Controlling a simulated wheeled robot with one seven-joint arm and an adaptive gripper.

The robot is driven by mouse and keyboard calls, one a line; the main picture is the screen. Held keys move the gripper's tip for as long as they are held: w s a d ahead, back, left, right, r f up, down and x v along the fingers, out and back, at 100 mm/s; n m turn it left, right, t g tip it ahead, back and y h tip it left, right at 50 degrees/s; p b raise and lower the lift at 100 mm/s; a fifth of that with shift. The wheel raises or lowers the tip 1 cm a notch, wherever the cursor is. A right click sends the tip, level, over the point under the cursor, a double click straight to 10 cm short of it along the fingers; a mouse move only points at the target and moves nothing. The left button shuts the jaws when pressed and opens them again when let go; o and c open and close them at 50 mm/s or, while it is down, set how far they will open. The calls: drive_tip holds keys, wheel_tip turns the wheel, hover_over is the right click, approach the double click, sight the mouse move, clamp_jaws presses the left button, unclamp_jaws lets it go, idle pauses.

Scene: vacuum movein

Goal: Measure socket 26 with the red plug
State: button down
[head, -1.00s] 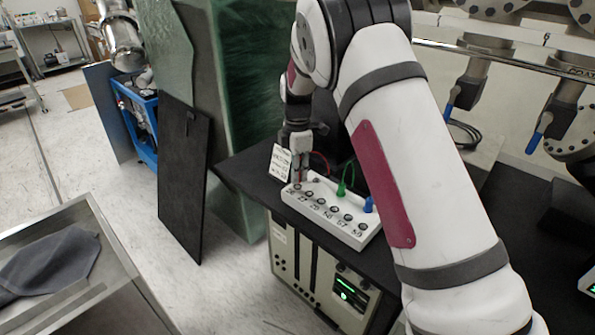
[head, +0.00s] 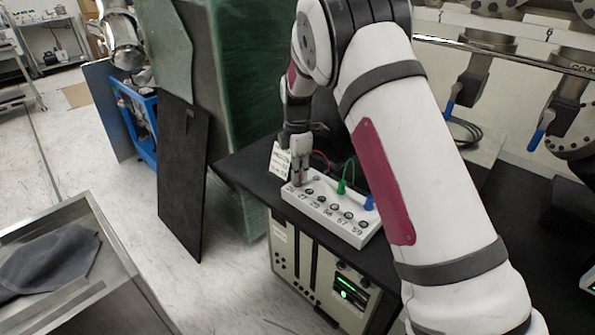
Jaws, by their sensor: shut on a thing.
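The white socket box (head: 334,226) sits on the black bench top, with a row of numbered round sockets along its front. My gripper (head: 297,181) points down at the box's left end, where the leftmost socket, apparently 26, is covered by its fingertips. It is shut on the red plug, which is mostly hidden between the fingers. The red lead (head: 321,157) curves behind the gripper. I cannot tell whether the plug tip is inside the socket or just above it. The green plug (head: 341,187) and the blue plug (head: 369,202) stand at the box's back row.
Below the bench is an instrument with a green display (head: 347,286). My own white arm hides much of the right side. A dark panel (head: 184,180) and a green block (head: 235,120) stand at left.

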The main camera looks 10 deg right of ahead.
drive_tip(key=shift+f, duration=0.45)
drive_tip(key=c, duration=1.5)
unclamp_jaws()
drive_tip(key=shift+o, duration=0.2)
drive_tip(key=shift+r, duration=0.1)
wheel_tip(320, 180, up, 12)
